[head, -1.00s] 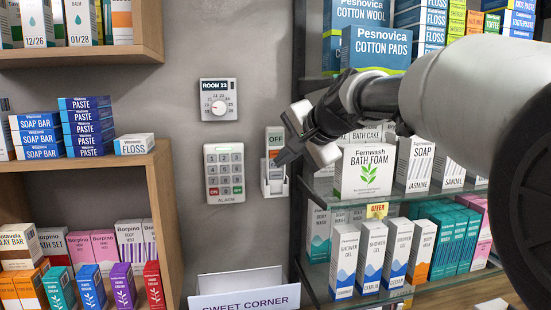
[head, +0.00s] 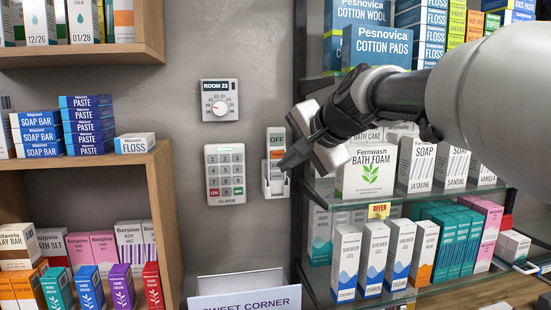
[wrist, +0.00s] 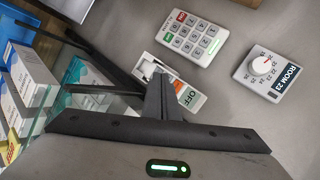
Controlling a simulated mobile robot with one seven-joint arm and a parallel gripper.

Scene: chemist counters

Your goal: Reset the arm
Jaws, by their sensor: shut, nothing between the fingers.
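My gripper (head: 284,165) is in the middle of the head view, beside the wall switch, with its fingers together and nothing held. In the wrist view my gripper (wrist: 160,82) points at the wall with its dark fingers closed.
An alarm keypad (head: 225,174) and a room dial (head: 219,100) are on the wall to the left. Glass shelves with boxes such as bath foam (head: 366,171) stand close on the right. A wooden shelf (head: 165,215) holds boxes at left. A SWEET CORNER sign (head: 245,303) is below.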

